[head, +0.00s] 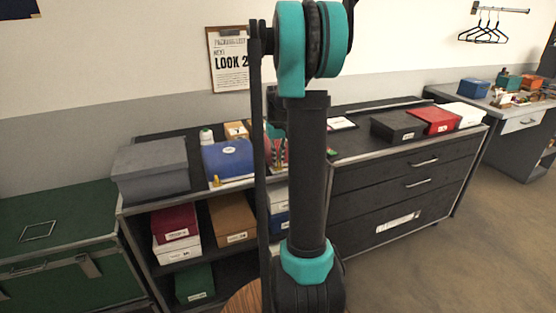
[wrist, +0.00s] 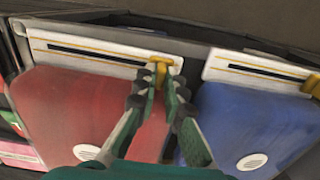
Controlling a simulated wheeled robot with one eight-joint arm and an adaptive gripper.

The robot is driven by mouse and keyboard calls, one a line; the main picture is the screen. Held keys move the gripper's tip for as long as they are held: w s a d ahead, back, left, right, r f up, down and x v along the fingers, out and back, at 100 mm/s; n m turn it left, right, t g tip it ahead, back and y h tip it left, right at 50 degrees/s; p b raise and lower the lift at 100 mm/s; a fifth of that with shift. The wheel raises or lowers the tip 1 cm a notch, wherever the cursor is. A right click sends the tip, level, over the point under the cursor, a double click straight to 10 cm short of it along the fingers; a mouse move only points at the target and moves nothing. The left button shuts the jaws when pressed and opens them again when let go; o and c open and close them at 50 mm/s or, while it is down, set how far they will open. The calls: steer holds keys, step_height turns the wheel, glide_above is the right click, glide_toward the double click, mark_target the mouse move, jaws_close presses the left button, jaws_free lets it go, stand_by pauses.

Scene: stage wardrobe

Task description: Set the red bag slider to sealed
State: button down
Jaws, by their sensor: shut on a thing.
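The red bag (wrist: 75,110) lies at the left and middle of the wrist view, with a white strip (wrist: 75,40) along its top edge. A dark slot with yellow edging runs along the strip. Its yellow slider (wrist: 160,68) is at the right end of the strip. My gripper (wrist: 158,82) is shut on this slider, one finger on each side. In the head view the red bag (head: 276,152) is mostly hidden behind my arm, and my fingers show there only in part. I cannot read any sealed or open marking.
A blue bag (wrist: 240,120) with a similar strip and yellow slider (wrist: 314,86) lies close on the right. In the head view, a grey box (head: 150,168) stands left of the blue bag (head: 230,160). Dark, red and white boxes stand farther right on the cabinet top.

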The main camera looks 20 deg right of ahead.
steer(key=d, duration=1)
steer(key=s+d, duration=0.1)
steer(key=d, duration=0.4)
steer(key=shift+d, duration=0.2)
steer(key=c, duration=1.6)
jaws_free()
steer(key=shift+r, duration=0.1)
step_height(320, 180, up, 12)
